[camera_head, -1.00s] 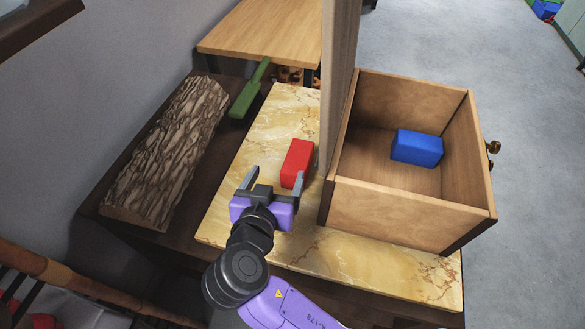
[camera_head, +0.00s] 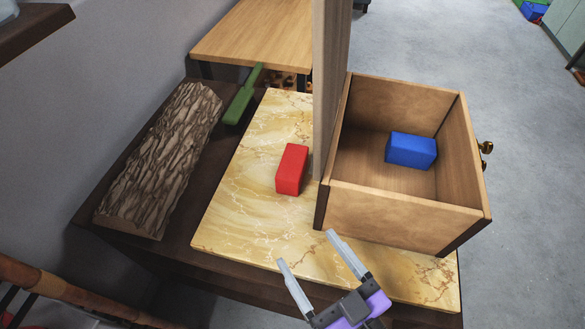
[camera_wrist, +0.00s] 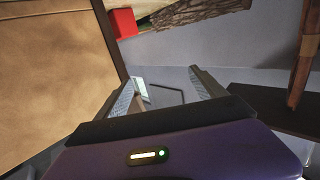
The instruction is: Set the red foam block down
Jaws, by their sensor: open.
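The red foam block (camera_head: 292,169) rests on the yellow marble slab (camera_head: 235,215), left of the wooden drawer box. My gripper (camera_head: 305,247) is open and empty, near the front of the slab and in front of the drawer box, well apart from the block. In the wrist view the fingers of my gripper (camera_wrist: 165,80) are spread with nothing between them. The red block also shows in the wrist view (camera_wrist: 123,22), at the upper left beyond the fingers.
The open drawer box (camera_head: 400,207) holds a blue block (camera_head: 411,150). An upright wooden panel (camera_head: 330,80) stands behind the red block's right side. A bark-covered log (camera_head: 165,155) and a green tool (camera_head: 240,102) lie to the left. The slab's left part is clear.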

